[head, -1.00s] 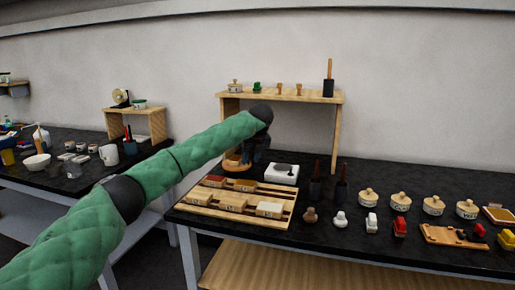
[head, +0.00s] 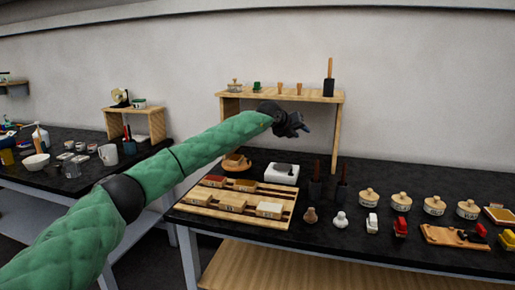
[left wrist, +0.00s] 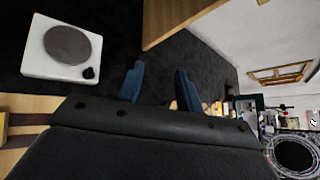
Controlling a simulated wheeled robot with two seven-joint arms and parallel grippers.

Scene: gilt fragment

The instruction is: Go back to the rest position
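My left gripper (head: 302,127) is raised in front of the wooden shelf stand, above the black table, at the end of my green-sleeved left arm. In the left wrist view its two blue fingers (left wrist: 160,84) stand apart with nothing between them. Below and to its left in the head view, a brown block sits on a round wooden stand (head: 236,168). My right gripper is not in view.
A slatted wooden rack (head: 206,208) with several blocks lies below my arm. The shelf stand (head: 226,107) is close behind the gripper. Several jars and stamps stand at right.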

